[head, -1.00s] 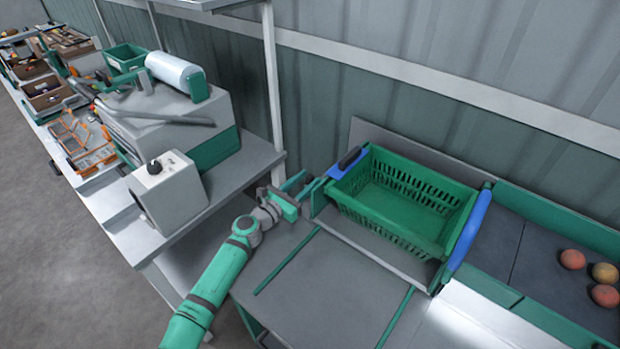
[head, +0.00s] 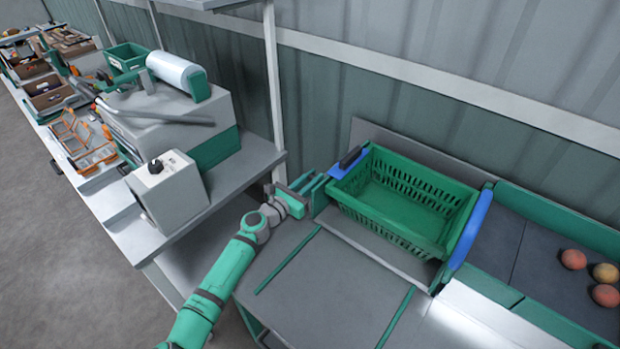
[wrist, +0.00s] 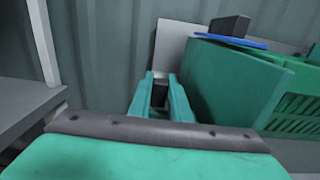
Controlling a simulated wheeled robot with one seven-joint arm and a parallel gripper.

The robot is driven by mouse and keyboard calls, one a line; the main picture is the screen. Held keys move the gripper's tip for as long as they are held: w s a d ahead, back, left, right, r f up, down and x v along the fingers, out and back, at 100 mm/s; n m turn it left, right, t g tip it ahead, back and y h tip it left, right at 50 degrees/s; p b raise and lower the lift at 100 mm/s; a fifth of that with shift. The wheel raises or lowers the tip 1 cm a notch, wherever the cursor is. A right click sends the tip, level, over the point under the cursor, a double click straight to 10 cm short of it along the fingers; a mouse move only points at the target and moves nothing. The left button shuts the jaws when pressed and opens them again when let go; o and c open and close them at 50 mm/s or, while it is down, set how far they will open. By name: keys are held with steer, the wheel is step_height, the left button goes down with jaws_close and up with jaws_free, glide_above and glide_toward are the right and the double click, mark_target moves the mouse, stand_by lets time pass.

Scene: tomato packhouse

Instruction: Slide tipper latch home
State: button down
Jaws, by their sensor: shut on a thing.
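The tipper (head: 340,230) stands on the bench with a green crate (head: 395,230) in it. It has a blue bar at each side, and a dark block sits on the left one. My gripper (head: 314,188) is at the tipper's left side, beside its green side plate. In the wrist view my gripper (wrist: 161,88) is shut on a small dark piece (wrist: 160,94), which I take for the latch knob. The fingers hide most of it, and I cannot see how far the latch is slid. The green side plate (wrist: 225,88) fills the right of the wrist view.
A grey control box (head: 168,190) with a black knob stands on the left table. A white post (head: 274,90) rises behind my gripper. Tomatoes (head: 605,272) lie in the channel at right. The bench top in front of the tipper is clear apart from two green strips.

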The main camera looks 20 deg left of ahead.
steer(key=shift+s+d+f, duration=0.1)
steer(key=shift+s+d, duration=0.15)
steer(key=shift+d, duration=0.5)
steer(key=shift+s+d, duration=0.2)
steer(key=shift+d, duration=0.5)
steer(key=c, duration=1.6)
jaws_free()
steer(key=shift+c, duration=0.2)
steer(key=shift+a, duration=0.1)
steer(key=shift+s, duration=0.1)
steer(key=shift+s+a, duration=0.2)
steer(key=shift+s, duration=0.05)
steer(key=v, duration=1)
steer(key=shift+s, duration=0.1)
